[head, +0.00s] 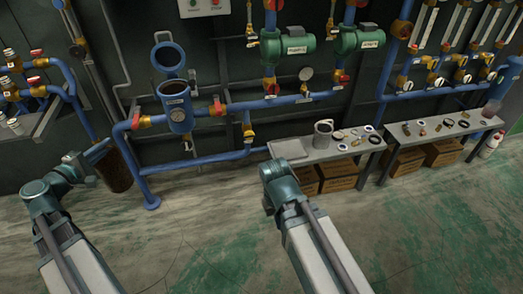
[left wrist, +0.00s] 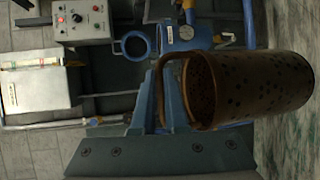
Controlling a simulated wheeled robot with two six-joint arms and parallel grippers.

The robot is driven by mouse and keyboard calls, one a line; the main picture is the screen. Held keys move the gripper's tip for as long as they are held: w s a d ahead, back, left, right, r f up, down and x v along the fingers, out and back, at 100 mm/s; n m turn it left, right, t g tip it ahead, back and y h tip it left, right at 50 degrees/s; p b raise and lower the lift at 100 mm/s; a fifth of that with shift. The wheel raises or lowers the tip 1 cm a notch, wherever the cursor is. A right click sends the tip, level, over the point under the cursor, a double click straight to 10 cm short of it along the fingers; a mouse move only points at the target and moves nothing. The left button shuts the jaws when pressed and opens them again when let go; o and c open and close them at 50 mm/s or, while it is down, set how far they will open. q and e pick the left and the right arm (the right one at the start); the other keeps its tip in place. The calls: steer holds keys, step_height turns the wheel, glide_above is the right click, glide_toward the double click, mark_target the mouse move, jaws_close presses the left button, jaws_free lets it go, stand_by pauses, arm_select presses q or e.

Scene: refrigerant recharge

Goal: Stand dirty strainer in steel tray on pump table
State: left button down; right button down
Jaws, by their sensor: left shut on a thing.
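The dirty strainer is a rusty brown perforated cylinder (head: 116,171) with a bail handle. In the head view it hangs upright from my left gripper (head: 98,150), at the left above the floor. In the left wrist view my left gripper (left wrist: 165,88) is shut on the handle of the strainer (left wrist: 265,88), whose open end faces the fingers. A flat pale grey piece, perhaps the steel tray (head: 288,148), lies at the left end of the grey table (head: 345,152). My right gripper (head: 268,170) is just in front of that end; its jaws cannot be made out.
A blue strainer housing (head: 177,108) with its round lid raised (head: 169,57) stands on blue pipes between the strainer and the table. A metal jug (head: 323,134) and small parts are on the table. Cardboard boxes (head: 338,175) sit beneath. The floor in front is clear.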

arm_select(q)
steer(key=f+v, duration=0.1)
steer(key=v, duration=0.9)
steer(key=shift+s+f, duration=0.15)
steer(key=shift+f, duration=0.25)
steer(key=shift+r, duration=0.1)
